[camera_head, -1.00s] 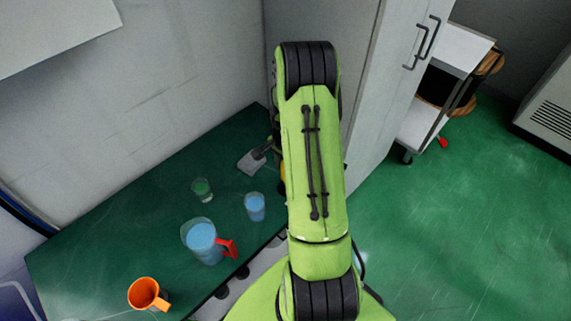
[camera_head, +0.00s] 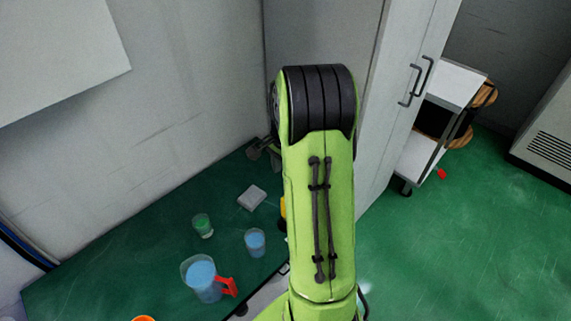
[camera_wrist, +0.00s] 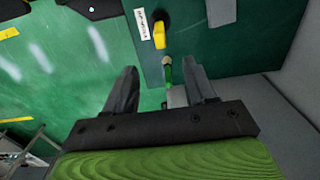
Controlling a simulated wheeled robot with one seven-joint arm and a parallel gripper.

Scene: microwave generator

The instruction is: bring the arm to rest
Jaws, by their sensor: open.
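My arm rises through the middle of the head view, its green links and black joint in front of the cabinet. My gripper (camera_wrist: 158,66) shows in the wrist view with its two dark fingers apart and nothing visible held between them. In the head view, a grey part of its end seems to show beside the arm's upper joint, mostly hidden. The dark green table (camera_head: 110,240) lies to the left of the arm, and in the wrist view (camera_wrist: 215,50) it lies beyond the fingers.
On the table stand a pitcher (camera_head: 200,280) with blue liquid and a red handle, a blue cup (camera_head: 255,243), a green cup (camera_head: 202,226), a grey block (camera_head: 251,197) and an orange mug (camera_head: 143,318), cut off. A cabinet (camera_head: 385,120) stands behind the arm. Open green floor (camera_head: 470,250) lies right.

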